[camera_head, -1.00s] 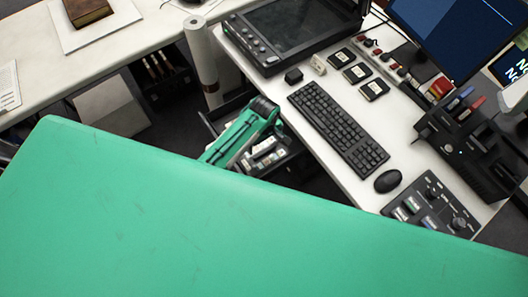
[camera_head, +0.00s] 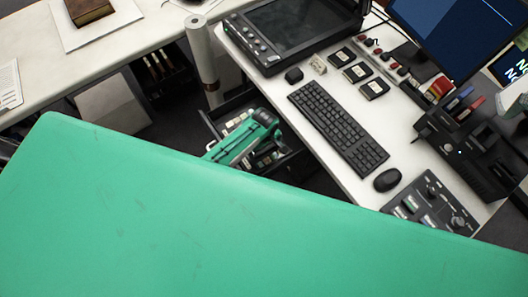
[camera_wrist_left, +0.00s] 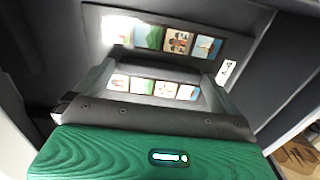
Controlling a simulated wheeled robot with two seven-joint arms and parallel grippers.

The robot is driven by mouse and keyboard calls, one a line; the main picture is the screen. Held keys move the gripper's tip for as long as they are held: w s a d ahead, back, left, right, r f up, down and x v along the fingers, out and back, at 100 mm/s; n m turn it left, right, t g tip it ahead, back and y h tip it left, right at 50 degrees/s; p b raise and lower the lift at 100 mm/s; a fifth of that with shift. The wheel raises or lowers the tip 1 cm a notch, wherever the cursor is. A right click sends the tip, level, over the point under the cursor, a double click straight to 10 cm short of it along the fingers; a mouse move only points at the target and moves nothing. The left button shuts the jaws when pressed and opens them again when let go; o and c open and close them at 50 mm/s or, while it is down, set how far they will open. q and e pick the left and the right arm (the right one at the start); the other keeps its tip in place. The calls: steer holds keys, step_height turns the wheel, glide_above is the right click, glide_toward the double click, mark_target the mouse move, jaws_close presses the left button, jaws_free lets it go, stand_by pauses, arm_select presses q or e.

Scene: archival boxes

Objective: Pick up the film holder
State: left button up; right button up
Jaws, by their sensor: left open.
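My left arm reaches down into an open dark drawer (camera_head: 207,122) below the desk, and its gripper (camera_head: 264,120) is small and partly hidden there in the head view. In the left wrist view, the left gripper (camera_wrist_left: 155,100) is open. A film strip with several small pictures (camera_wrist_left: 160,88) shows between its fingers. A dark film holder (camera_wrist_left: 125,51) with a row of several pictures lies just beyond it, with a bright glare at its left end. I cannot tell whether either finger touches a holder. My right gripper is not in view.
The white desk (camera_head: 310,122) carries a keyboard (camera_head: 338,127), a mouse (camera_head: 387,180), a control panel (camera_head: 430,203) and a flatbed device (camera_head: 290,35). A white roll (camera_head: 201,50) stands beside the drawer. Dark drawer walls (camera_wrist_left: 265,75) surround the gripper closely.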

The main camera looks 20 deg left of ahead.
arm_select(q)
steer(key=c, duration=0.8)
steer(key=shift+o, duration=0.2)
steer(key=shift+r, duration=0.1)
